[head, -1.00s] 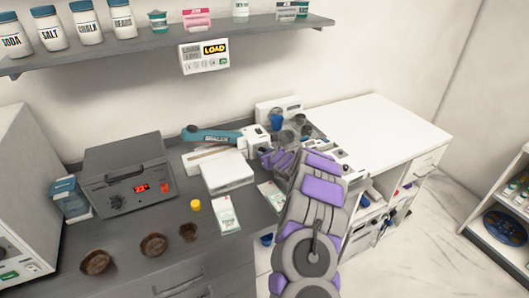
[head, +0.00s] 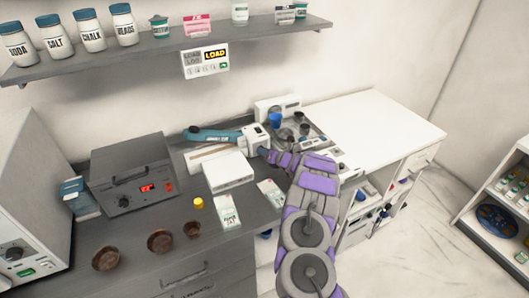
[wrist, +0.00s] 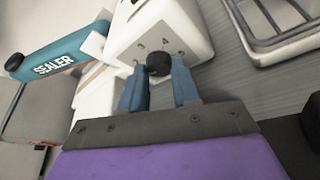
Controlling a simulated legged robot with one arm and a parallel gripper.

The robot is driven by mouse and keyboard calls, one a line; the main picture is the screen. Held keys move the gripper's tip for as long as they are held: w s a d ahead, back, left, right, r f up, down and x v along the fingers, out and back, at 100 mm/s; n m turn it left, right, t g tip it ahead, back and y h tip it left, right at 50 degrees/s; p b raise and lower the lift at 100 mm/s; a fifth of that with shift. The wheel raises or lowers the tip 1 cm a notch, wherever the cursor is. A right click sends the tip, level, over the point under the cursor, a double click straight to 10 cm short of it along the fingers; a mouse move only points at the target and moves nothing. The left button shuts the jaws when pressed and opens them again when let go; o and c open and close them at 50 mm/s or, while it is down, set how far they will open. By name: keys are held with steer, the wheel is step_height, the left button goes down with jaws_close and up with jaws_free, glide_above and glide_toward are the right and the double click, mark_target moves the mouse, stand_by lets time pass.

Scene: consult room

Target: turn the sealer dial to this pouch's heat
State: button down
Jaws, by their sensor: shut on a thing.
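The sealer (head: 213,134) has a teal arm and a white end housing (head: 255,139). In the wrist view its teal arm (wrist: 58,58) reads SEALER. The small black dial (wrist: 158,63) sits on the white housing's face, with a 3 and a 4 printed above it. My gripper (wrist: 158,72) is shut on the dial, one blue-grey finger on each side. In the head view my gripper (head: 268,153) is at the housing's right end. The dial's pointer cannot be made out. Two pale pouches, one (head: 228,212) and another (head: 270,193), lie on the dark counter in front.
A white box (head: 228,173) stands before the sealer. A dark unit with a red display (head: 133,178) is at left. A yellow-capped item (head: 198,203) and brown bowls (head: 160,242) are in front. A tray (head: 300,128) is right of the sealer. The wall panel (head: 206,60) reads LOAD.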

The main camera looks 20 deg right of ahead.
steer(key=shift+f+m, duration=0.15)
steer(key=shift+m, duration=0.15)
stand_by(0.4)
steer(key=c, duration=0.8)
jaws_free()
steer(key=shift+d, duration=0.15)
